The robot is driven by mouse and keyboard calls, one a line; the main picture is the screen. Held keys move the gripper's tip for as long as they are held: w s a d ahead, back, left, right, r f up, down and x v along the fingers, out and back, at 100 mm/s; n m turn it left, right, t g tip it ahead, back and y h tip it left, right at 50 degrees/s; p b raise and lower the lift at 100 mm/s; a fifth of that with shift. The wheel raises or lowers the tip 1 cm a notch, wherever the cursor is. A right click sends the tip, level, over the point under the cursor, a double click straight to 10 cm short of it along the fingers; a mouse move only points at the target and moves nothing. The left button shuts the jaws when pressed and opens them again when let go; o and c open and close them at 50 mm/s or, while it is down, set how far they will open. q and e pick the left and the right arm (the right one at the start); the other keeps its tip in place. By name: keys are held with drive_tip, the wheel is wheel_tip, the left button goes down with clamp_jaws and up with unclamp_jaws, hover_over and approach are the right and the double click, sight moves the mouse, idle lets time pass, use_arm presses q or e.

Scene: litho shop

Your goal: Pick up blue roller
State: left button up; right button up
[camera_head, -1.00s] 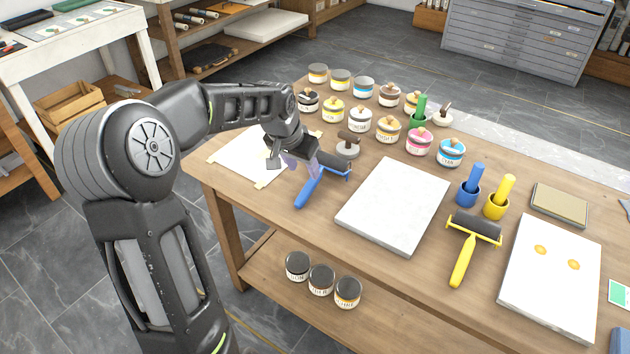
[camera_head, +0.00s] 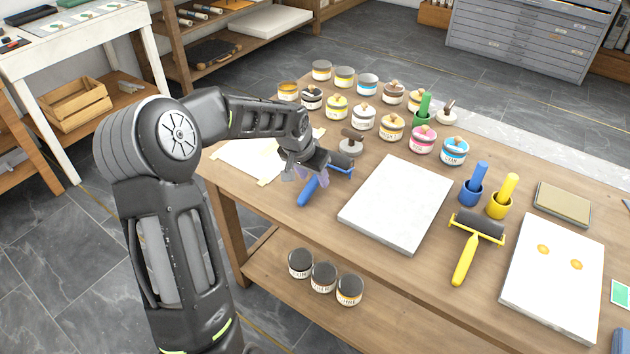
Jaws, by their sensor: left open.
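The blue roller (camera_head: 308,192) lies on the wooden table to the left of the white slab. Its blue handle points toward the table's front edge, and its dark cylinder end lies toward the back. My left gripper (camera_head: 306,175) is open, above and over the roller's handle near the frame. The gripper covers part of the handle and frame, and I cannot tell whether it touches them. My right gripper is not in view.
The white slab (camera_head: 397,203) lies right of the roller. A dark-handled tool (camera_head: 350,143) stands just behind it. Several ink jars (camera_head: 363,117) fill the back. A yellow roller (camera_head: 466,262) lies farther right. White paper (camera_head: 245,158) lies at the left.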

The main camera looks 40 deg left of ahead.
use_arm(q)
drive_tip(key=shift+x, duration=0.75)
clamp_jaws()
idle(0.4)
